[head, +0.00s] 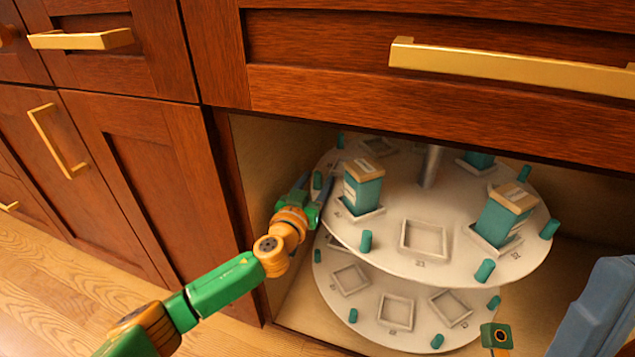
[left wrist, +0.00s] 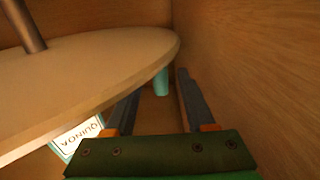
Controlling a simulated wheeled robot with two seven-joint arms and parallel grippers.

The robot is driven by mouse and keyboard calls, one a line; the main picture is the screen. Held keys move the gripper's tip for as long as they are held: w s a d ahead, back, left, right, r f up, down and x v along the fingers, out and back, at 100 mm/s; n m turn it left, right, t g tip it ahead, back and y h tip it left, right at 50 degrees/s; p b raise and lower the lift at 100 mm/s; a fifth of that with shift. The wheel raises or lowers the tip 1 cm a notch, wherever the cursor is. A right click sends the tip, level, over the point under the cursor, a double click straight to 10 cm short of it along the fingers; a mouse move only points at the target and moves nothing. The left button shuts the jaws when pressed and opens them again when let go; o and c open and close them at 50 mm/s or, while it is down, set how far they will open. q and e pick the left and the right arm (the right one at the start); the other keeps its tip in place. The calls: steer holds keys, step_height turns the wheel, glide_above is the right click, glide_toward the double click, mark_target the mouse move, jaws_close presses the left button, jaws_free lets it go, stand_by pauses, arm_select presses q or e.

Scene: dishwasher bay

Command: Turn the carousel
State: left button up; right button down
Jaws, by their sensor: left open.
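The carousel has a round white upper disc (head: 458,240) on a central pole (head: 430,167) and a lower disc (head: 378,332) below it. Teal pegs stand along both rims. My left gripper (head: 314,187) is open at the upper disc's left rim, with a teal peg (head: 317,180) between or just beyond its fingers. In the left wrist view this peg (left wrist: 161,82) shows in the gap between the open fingers (left wrist: 157,92), near the disc's edge (left wrist: 150,45). I cannot tell whether a finger touches it.
Teal boxes with tan tops (head: 362,190) (head: 497,222) stand in square holders on the upper disc. One holder (head: 424,239) is empty. Wooden cabinet doors (head: 140,185) lie left of the opening, and a drawer with a gold handle (head: 510,68) is above. The cabinet side wall (left wrist: 260,70) is close beside my left gripper.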

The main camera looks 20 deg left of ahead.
arm_select(q)
steer(key=shift+w, duration=0.6)
steer(key=shift+c, duration=0.2)
jaws_close()
stand_by(0.9)
